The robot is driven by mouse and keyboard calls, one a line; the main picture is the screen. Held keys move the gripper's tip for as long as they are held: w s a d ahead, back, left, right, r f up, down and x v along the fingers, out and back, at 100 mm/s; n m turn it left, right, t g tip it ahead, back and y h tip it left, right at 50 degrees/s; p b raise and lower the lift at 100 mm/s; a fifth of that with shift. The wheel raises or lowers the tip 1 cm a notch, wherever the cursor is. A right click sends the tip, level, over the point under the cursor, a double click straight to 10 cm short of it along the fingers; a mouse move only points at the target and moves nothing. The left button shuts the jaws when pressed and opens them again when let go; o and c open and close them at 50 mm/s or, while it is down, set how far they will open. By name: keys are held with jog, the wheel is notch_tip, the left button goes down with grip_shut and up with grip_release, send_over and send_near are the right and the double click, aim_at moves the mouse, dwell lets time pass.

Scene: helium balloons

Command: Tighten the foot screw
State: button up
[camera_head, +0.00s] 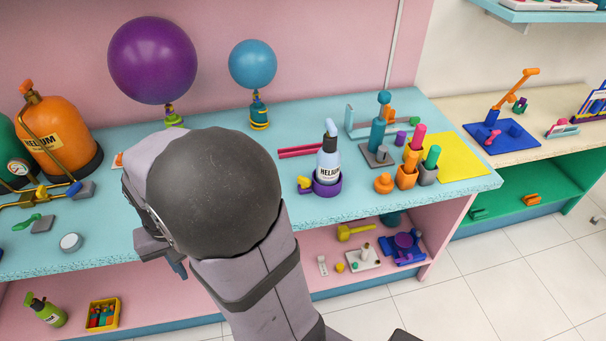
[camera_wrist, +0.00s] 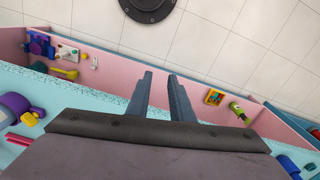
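No part can be told for certain as the foot screw. A teal upright device (camera_head: 378,135) stands on a grey plate at the right of the counter, with small orange and purple parts beside it. On the beige counter stands a blue plate (camera_head: 508,136) with an orange lever. My gripper (camera_wrist: 160,76) points down over the counter's front edge in the wrist view, its two fingers apart with nothing between them. In the head view my arm hides most of it; a bit of it (camera_head: 176,266) shows at the counter's front edge.
The turquoise counter (camera_head: 240,262) holds an orange helium tank (camera_head: 58,135), a helium bottle (camera_head: 328,155) and orange cups with coloured handles. Purple (camera_head: 152,60) and blue (camera_head: 252,64) balloons stand at the back. The lower shelf has a yellow bin (camera_head: 103,315) and small tools.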

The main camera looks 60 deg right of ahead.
jog(key=w+d+r+m, duration=0.1)
jog(key=w+d+m, duration=0.2)
jog(key=d+m, duration=0.65)
jog(key=w+d+r+m, duration=0.1)
jog(key=w+d+m, duration=0.4)
jog(key=d, duration=0.8)
jog(key=s+d+m, duration=0.3)
jog(key=d+m, duration=0.1)
jog(key=d, duration=0.2)
jog(key=s+d+f+m, duration=0.1)
jog(key=s+d+m, duration=0.3)
jog(key=d, duration=0.3)
jog(key=s+d+f+m, duration=0.1)
jog(key=s+d+m, duration=0.2)
jog(key=d+m, duration=0.3)
jog(key=shift+s+d+m, duration=0.15)
jog(key=shift+d+m, duration=0.1)
jog(key=shift+d, duration=0.1)
jog(key=shift+f+p, duration=1.5)
jog(key=shift+f, duration=2.2)
grip_shut()
